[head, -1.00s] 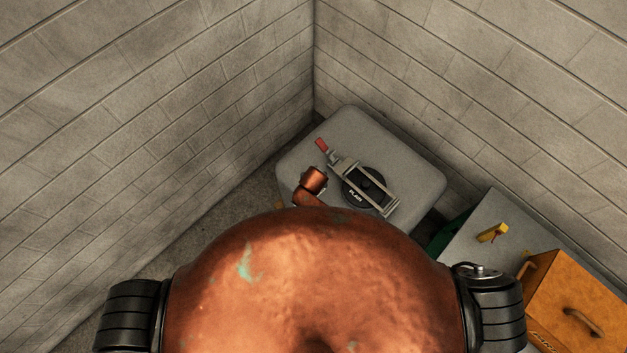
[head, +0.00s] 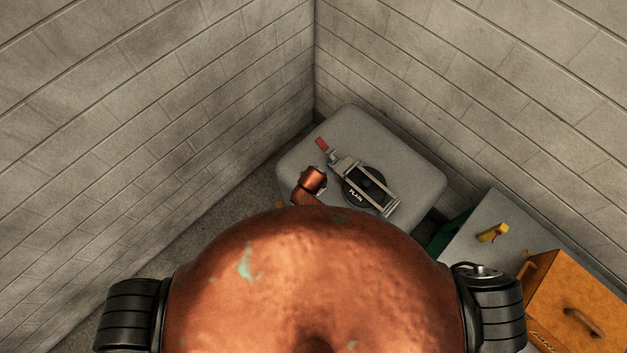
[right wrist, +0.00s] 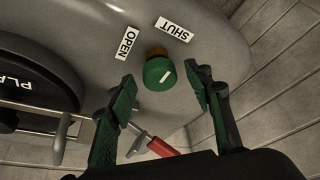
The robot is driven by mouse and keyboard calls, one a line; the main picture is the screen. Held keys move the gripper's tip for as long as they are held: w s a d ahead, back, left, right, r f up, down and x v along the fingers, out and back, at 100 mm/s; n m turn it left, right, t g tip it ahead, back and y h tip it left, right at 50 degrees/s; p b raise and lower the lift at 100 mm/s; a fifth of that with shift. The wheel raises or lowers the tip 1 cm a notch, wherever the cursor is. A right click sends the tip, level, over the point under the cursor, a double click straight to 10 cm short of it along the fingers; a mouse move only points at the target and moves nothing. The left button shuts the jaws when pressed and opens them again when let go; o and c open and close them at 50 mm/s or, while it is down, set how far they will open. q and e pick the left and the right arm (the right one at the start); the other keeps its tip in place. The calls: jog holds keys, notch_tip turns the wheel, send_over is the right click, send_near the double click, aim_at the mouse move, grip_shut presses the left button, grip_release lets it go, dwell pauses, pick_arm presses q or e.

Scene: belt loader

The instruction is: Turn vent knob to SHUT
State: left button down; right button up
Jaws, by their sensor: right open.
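The vent knob (right wrist: 158,73) is a green cap with a short white mark on a brass-coloured stem, on the grey rounded housing. White labels SHUT (right wrist: 175,30) and OPEN (right wrist: 127,43) sit beside it, OPEN to the left and SHUT above right. The white mark is tilted; I cannot tell which label it points to. My right gripper (right wrist: 159,76) is open, one finger on each side of the knob, with a visible gap at both sides in the picture. In the head view the knob and my right fingertips are not visible. My left gripper is not in view.
The grey housing (head: 415,178) stands in a block-wall corner with a black PLAIN disc (head: 357,196), a metal frame over it and a red handle (head: 322,144). The handle (right wrist: 163,147) shows below the knob. A grey surface with a yellow part (head: 493,233) and an orange box (head: 575,300) stand right.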

jog(key=v, duration=1.2)
dwell(0.6)
